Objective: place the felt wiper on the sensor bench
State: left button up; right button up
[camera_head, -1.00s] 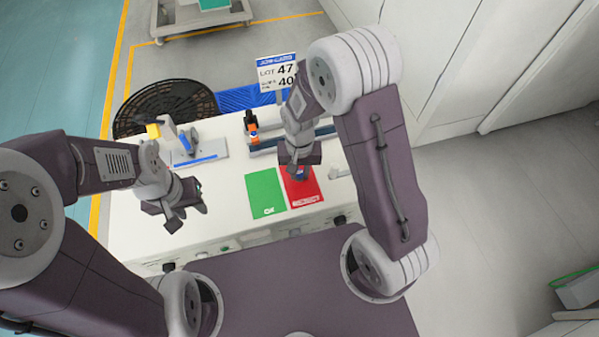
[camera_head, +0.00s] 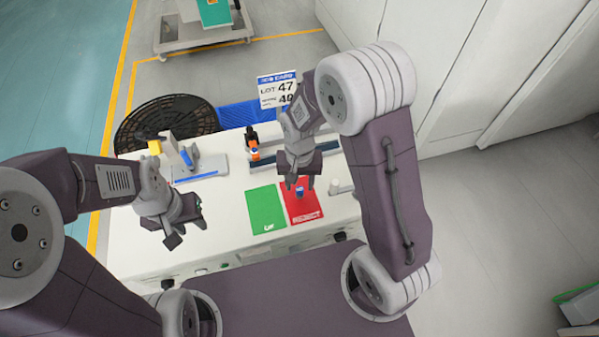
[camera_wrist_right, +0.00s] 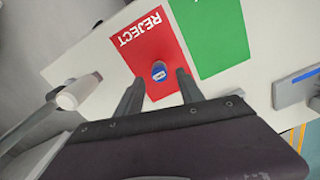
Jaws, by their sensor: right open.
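The sensor bench is the white table (camera_head: 228,222) in front of me. A small round item with a blue label (camera_head: 299,191) stands on the red REJECT mat (camera_head: 306,212). It also shows in the right wrist view (camera_wrist_right: 158,71), its blue top facing the camera. My right gripper (camera_head: 300,184) is open above the red mat; in the wrist view its fingers are spread with the blue-topped item between their tips, apart from both. My left gripper (camera_head: 188,231) is open and looks empty over the bench's left front part. I cannot pick out a felt wiper for certain.
A green mat (camera_head: 266,209) lies left of the red one. A grey stand with a blue strip (camera_head: 198,172) is at the back left, an orange-and-black device (camera_head: 252,145) at the back middle. A sign (camera_head: 277,89), a black round mesh (camera_head: 166,122) and a blue crate (camera_head: 246,112) are behind.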

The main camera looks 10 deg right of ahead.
aim_at(300, 189)
pick_arm(q)
jog(key=shift+r+p, duration=0.5)
jog(key=shift+r, duration=0.15)
pick_arm(e)
notch_tip(300, 189, up, 9)
jog(key=shift+f, duration=0.15)
